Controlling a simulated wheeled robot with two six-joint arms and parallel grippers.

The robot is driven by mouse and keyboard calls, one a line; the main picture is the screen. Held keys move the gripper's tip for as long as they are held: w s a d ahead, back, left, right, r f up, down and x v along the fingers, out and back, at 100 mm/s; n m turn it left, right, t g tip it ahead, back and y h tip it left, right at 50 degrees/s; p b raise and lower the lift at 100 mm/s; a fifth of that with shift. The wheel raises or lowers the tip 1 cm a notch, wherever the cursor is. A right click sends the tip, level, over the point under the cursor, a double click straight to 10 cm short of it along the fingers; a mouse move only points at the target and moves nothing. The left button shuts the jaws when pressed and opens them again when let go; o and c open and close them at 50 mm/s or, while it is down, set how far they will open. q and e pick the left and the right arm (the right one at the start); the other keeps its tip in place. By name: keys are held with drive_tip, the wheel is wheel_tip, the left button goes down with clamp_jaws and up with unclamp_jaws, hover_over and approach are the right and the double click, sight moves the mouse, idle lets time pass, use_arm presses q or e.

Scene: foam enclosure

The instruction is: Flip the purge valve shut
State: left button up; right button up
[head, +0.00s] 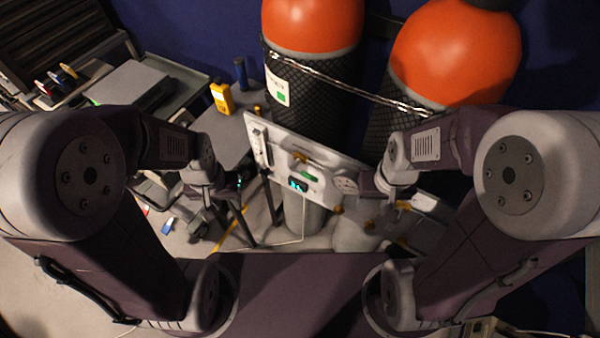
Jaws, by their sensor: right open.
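A pale upright panel (283,148) stands in the middle of the head view and carries small valves and fittings. One brass-orange valve handle (300,156) is on its upper part. More orange fittings (338,209) show lower, and another orange one (403,205) is further right. I cannot tell which is the purge valve or how its lever stands. My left gripper (232,212) is to the left of the panel; its fingers blend with dark shapes there. My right gripper (349,186) is at the panel's right part, open, with its fingertips hard to make out.
Two large orange-topped cylinders (312,25) stand behind the panel, held by a chain (345,80). A yellow device (222,98) and a blue cylinder (241,74) are on the grey bench behind left. A grey cart (130,82) is at the far left.

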drive_tip(key=shift+m, duration=0.3)
drive_tip(key=c, duration=0.5)
drive_tip(key=shift+s+m+g, duration=0.3)
drive_tip(key=shift+s+m, duration=0.15)
drive_tip(key=shift+m, duration=0.25)
clamp_jaws()
drive_tip(key=w+a+r+m+p, duration=0.1)
drive_tip(key=w+r+m, duration=0.1)
drive_tip(key=r, duration=0.1)
drive_tip(key=w+a+r+m+p, duration=0.1)
drive_tip(key=w+r, duration=0.1)
drive_tip(key=w, duration=0.1)
drive_tip(key=w+a+r+m+p, duration=0.1)
drive_tip(key=w+a+r+m, duration=0.1)
drive_tip(key=r, duration=0.1)
drive_tip(key=shift+w+r+m, duration=0.3)
drive_tip(key=shift+w, duration=0.1)
drive_tip(key=w+a+r+n+p, duration=0.1)
drive_tip(key=a+r+p, duration=0.1)
drive_tip(key=a, duration=0.3)
drive_tip(key=w+a+r+p, duration=0.2)
drive_tip(key=a, duration=0.4)
drive_tip(key=shift+n+g, duration=0.3)
drive_tip(key=shift+n, duration=0.1)
drive_tip(key=shift+w, duration=0.15)
